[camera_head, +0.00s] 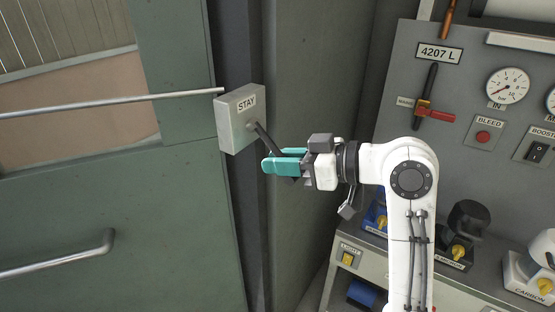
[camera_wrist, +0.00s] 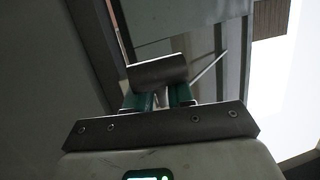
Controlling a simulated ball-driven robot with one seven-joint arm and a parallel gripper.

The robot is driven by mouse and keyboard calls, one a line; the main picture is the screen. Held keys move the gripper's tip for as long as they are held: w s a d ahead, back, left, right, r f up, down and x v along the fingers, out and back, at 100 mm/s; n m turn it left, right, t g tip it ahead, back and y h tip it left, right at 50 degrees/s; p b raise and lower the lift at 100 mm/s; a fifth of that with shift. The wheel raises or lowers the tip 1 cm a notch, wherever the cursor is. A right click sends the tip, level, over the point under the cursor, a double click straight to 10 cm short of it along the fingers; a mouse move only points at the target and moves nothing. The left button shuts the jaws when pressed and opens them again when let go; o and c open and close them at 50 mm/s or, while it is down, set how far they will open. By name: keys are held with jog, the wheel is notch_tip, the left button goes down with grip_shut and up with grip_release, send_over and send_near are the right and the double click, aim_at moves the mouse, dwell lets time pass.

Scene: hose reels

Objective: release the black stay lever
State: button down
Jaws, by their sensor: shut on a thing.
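The black stay lever (camera_head: 266,139) comes out of a grey box marked STAY (camera_head: 239,118) and slants down to the right in the head view. My gripper (camera_head: 284,164), with teal fingers, is shut on the lower end of the lever. In the wrist view, the teal fingers of my gripper (camera_wrist: 160,99) show behind a dark bar, and a dark block hides what lies between their tips.
A metal rod (camera_head: 110,103) runs left from the STAY box across a green door (camera_head: 190,190) with a handle (camera_head: 60,262). On the right stands a grey panel (camera_head: 460,80) with gauges, a red-handled valve and switches. Black and yellow devices sit on the shelf below it.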

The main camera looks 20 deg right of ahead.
jog(key=shift+s+a+f, duration=0.1)
jog(key=shift+s+f, duration=0.1)
jog(key=shift+f, duration=0.25)
jog(key=shift+s+f, duration=0.15)
jog(key=shift+f, duration=0.3)
jog(key=c, duration=1.3)
grip_release()
jog(key=shift+s, duration=0.1)
jog(key=shift+o, duration=0.6)
jog(key=shift+s+r, duration=0.15)
jog(key=shift+s, duration=0.1)
jog(key=o, duration=0.6)
jog(key=shift+d, duration=0.4)
jog(key=shift+o, duration=1.1)
jog(key=shift+w+d, duration=0.1)
jog(key=shift+d, duration=0.2)
jog(key=shift+a+r, duration=0.15)
jog(key=b+v, duration=0.2)
jog(key=v, duration=0.9)
jog(key=shift+w+r, duration=0.1)
jog(key=shift+w, duration=0.05)
